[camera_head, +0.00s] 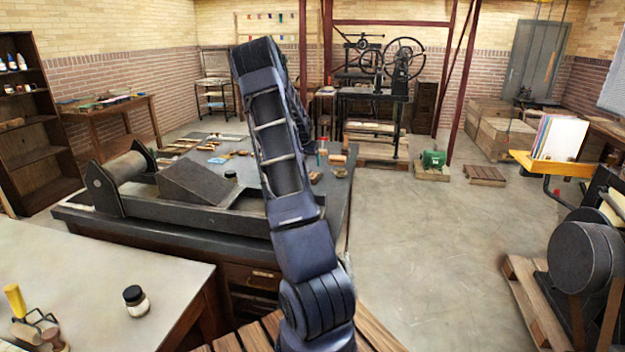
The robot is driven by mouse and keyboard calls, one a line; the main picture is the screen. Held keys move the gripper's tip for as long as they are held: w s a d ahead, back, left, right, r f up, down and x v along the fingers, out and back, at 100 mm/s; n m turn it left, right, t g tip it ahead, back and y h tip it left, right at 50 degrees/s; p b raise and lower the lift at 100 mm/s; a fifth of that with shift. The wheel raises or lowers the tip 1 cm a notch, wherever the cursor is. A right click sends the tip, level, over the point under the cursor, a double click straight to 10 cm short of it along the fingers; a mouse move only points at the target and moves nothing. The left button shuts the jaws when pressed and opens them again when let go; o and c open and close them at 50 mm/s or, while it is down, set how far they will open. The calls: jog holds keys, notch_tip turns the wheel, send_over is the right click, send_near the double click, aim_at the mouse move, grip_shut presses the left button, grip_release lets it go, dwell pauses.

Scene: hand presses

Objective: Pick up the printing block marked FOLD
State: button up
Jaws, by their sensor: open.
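My arm rises through the middle of the view and folds over at the top. My gripper is not visible; the arm hides that area. I can make out no block marked FOLD, as no lettering is readable at this size. Several small wooden pieces (337,159) lie on the dark-topped table (334,202), just right of my arm. More small wooden and coloured pieces (186,144) lie on its far left part. I cannot tell whether any of them is the marked block. Part of the tabletop is hidden behind my arm.
A dark press bed with a roller (121,171) fills the dark table's near left. A pale table (75,285) at lower left holds a jar (136,300). A machine (585,262) stands on a pallet at right. The floor (425,250) between is clear.

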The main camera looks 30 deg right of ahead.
aim_at(312, 173)
jog(key=x, duration=0.9)
jog(key=shift+d+f, duration=0.1)
jog(key=shift+d, duration=0.25)
jog(key=shift+d+f, duration=0.15)
jog(key=shift+f, duration=0.25)
